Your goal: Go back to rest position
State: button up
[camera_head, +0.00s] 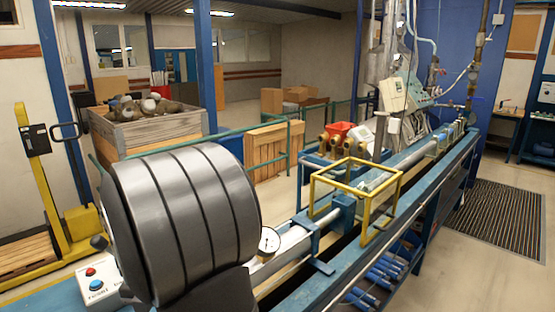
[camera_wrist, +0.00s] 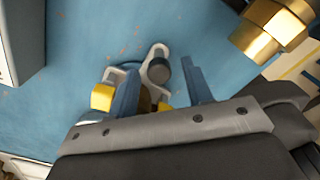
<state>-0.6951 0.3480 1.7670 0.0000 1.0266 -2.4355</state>
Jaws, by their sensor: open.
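My gripper (camera_wrist: 160,82) shows in the wrist view with its two blue fingers apart. A pale metal bracket or handle with a dark round knob (camera_wrist: 159,70) lies beyond and between the fingers, over a blue surface (camera_wrist: 70,60). A yellow part (camera_wrist: 103,97) shows beside the left finger, and a brownish part is partly hidden behind that finger. I cannot tell whether the fingers touch any of these. In the head view, a large grey part of my own arm fills the lower left, and my gripper does not show.
A brass hex fitting (camera_wrist: 272,27) is at the wrist view's upper right. In the head view, the blue bench (camera_head: 330,265) carries a yellow frame (camera_head: 354,172), a round gauge (camera_head: 268,240) and a push-button box (camera_head: 100,285). A wooden crate (camera_head: 150,135) stands behind my arm.

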jog(key=shift+r, duration=0.1)
notch_tip(320, 180, up, 17)
notch_tip(320, 180, down, 17)
jog(key=shift+f, duration=0.1)
jog(key=shift+s+d, duration=0.1)
jog(key=shift+d, duration=0.05)
jog(key=shift+s+d+m, duration=0.2)
jog(key=shift+s+m, duration=0.1)
jog(key=shift+m, duration=0.3)
notch_tip(320, 180, up, 18)
jog(key=f+m, duration=0.2)
jog(key=f, duration=0.2)
jog(key=f+m, duration=0.3)
jog(key=f, duration=0.2)
jog(key=w+a+f+m, duration=0.1)
jog(key=f+m, duration=0.2)
jog(key=f, duration=0.1)
jog(key=shift+f, duration=0.2)
jog(key=shift+w+r+m, duration=0.1)
jog(key=shift+r+m, duration=0.15)
jog(key=shift+m, duration=0.05)
jog(key=shift+r, duration=0.15)
